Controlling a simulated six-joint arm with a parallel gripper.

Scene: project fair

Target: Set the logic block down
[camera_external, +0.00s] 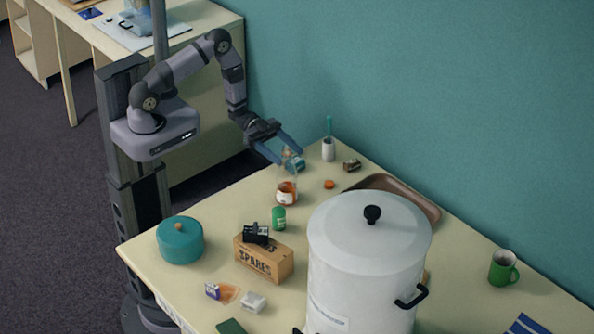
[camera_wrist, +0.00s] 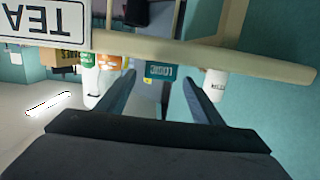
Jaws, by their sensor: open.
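The logic block (camera_external: 296,165) is a small teal block at the table's far-left edge, close to my gripper (camera_external: 288,157). In the wrist view, the logic block (camera_wrist: 161,71) shows its "LOGIC" label upside down, between the fingertips of my gripper (camera_wrist: 159,75). There is a clear gap on either side of it. My gripper is open, with its blue fingers pointing toward the block. The block appears to rest on the table (camera_external: 225,205); its underside contact is too small to make out.
An orange-filled jar (camera_external: 287,192), a white cup (camera_external: 328,149) with a brush and a small brown object (camera_external: 352,165) stand nearby. A green can (camera_external: 278,218), a SPARES box (camera_external: 264,260), a teal pot (camera_external: 180,243) and a large white urn (camera_external: 365,255) are farther toward the front.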

